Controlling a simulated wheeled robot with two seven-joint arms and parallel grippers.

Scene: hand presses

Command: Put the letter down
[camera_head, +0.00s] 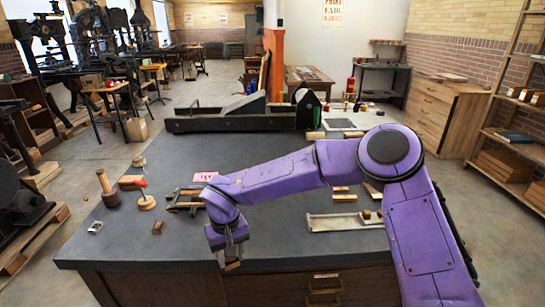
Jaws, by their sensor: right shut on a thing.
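My right arm, purple, comes in from the right and reaches over the dark table (150,255). My right gripper (231,262) points down at the front edge of the table and is shut on a small brown wooden block, the letter (232,266). The fingers hide most of the letter, and its face does not show. I cannot tell how far it is above the tabletop or in front of its edge. My left gripper is not in view.
A wooden mallet (108,190), a red-handled tool (145,196), a small metal piece (95,227) and a wooden clamp-like frame (183,200) stand on the left. A shallow tray (335,223) lies right. A black press (240,120) stands at the back.

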